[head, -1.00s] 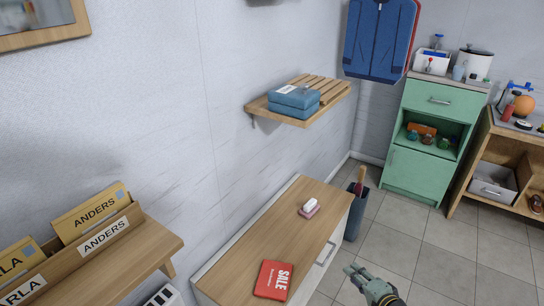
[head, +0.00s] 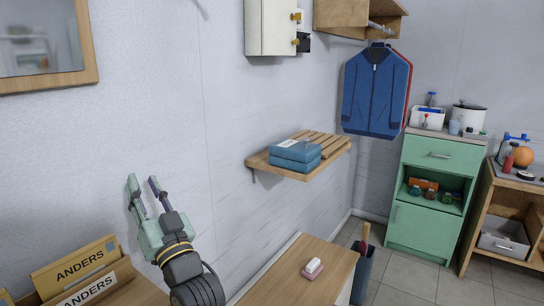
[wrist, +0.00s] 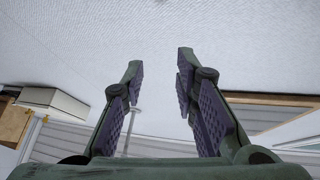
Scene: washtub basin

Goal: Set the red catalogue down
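The red catalogue does not show in either current view. The wooden-topped cabinet (head: 280,285) is cut off by the bottom edge of the head view, so only its far part shows. My gripper (head: 143,182) is raised in front of the wall at the left, with its fingers pointing up. It is open and empty. In the wrist view the two fingers of my gripper (wrist: 160,62) stand apart with only wall between and beyond them.
A slatted wall shelf (head: 325,150) holds blue boxes (head: 295,153). A wooden letter rack (head: 100,285) stands at lower left, below my gripper. A green cabinet (head: 422,205) stands at the back.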

